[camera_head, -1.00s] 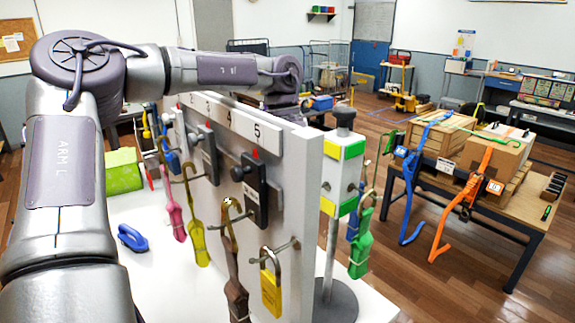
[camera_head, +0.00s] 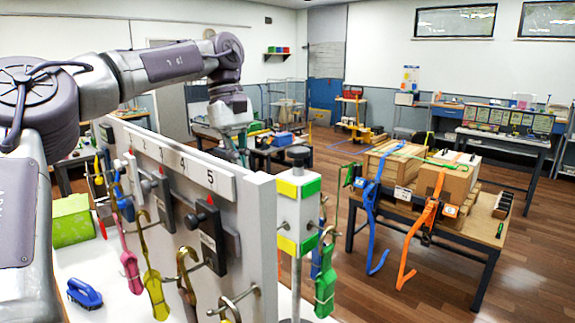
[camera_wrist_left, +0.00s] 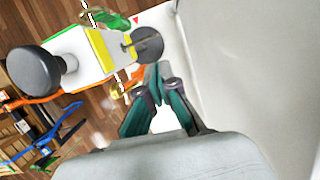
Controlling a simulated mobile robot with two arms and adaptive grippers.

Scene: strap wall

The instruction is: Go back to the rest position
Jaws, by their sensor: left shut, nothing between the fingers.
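My left arm (camera_head: 170,62) reaches over the top of the numbered strap wall (camera_head: 150,150) in the head view. Its wrist points down behind the wall, and the wall hides the fingers there. In the left wrist view my left gripper (camera_wrist_left: 157,80) is shut, with dark green fingertips together and nothing held. A post (camera_head: 298,205) with a black knob and a white, green and yellow head stands by the wall's near end. It also shows in the left wrist view (camera_wrist_left: 82,55), beside the fingertips. My right gripper is not in view.
Several coloured straps, such as a pink one (camera_head: 129,262) and a yellow one (camera_head: 154,290), hang on the wall's hooks. A green strap (camera_head: 325,285) hangs by the post. A table (camera_head: 475,238) with strapped boxes stands to the right. Open floor (camera_head: 400,290) lies in front of it.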

